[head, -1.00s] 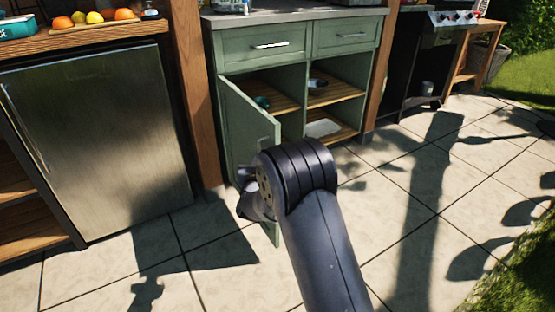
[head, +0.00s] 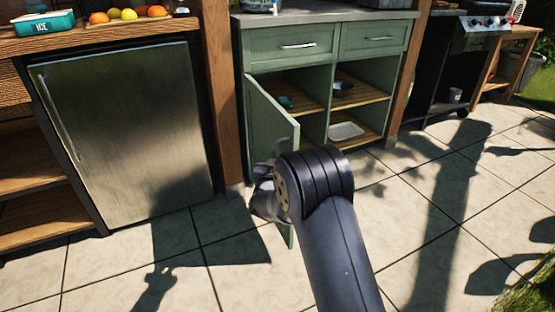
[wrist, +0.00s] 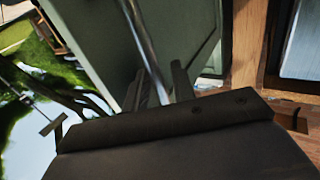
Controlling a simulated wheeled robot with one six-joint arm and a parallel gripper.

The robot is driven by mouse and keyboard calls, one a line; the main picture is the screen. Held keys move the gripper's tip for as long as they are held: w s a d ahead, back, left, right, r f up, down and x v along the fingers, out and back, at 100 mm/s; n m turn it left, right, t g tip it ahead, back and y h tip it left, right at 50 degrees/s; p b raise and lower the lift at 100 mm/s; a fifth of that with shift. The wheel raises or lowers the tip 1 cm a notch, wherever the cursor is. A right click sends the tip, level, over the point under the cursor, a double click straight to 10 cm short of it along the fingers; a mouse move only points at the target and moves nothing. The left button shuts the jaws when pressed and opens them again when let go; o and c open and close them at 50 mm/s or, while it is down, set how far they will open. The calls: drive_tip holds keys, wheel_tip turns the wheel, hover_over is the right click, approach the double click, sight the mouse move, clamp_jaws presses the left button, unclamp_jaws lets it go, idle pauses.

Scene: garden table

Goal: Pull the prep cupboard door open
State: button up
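The green prep cupboard (head: 262,68) stands in the middle of the head view. Its left door (head: 268,125) is swung well out, and the shelves inside show. My gripper (head: 262,195) is low at the door's front face, mostly hidden behind my dark wrist. In the wrist view the metal door handle (wrist: 146,45) runs down between the two fingers of my gripper (wrist: 157,85). The fingers look closed around the bar, though their contact with it is partly hidden. The green door panel (wrist: 190,30) fills the area behind.
A steel fridge (head: 130,130) stands left, past a wooden post (head: 220,90). A dark grill (head: 445,75) is at the right. A white tray (head: 346,131) lies inside the cupboard. The paved floor (head: 400,215) ahead and right is clear.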

drive_tip(key=shift+s, duration=0.1)
drive_tip(key=s+a+p, duration=0.1)
drive_tip(key=s+p, duration=0.2)
drive_tip(key=s, duration=0.7)
drive_tip(key=shift+s+a, duration=0.3)
drive_tip(key=shift+w, duration=0.1)
drive_tip(key=w+b, duration=0.1)
drive_tip(key=w, duration=0.2)
drive_tip(key=w+d+b, duration=0.1)
drive_tip(key=w, duration=0.2)
drive_tip(key=w+b, duration=0.1)
drive_tip(key=w, duration=0.3)
drive_tip(key=shift+w+d+f, duration=0.1)
drive_tip(key=shift+d+f, duration=0.05)
drive_tip(key=shift+d, duration=0.2)
drive_tip(key=shift+w+d, duration=0.25)
drive_tip(key=shift+s+a, duration=0.1)
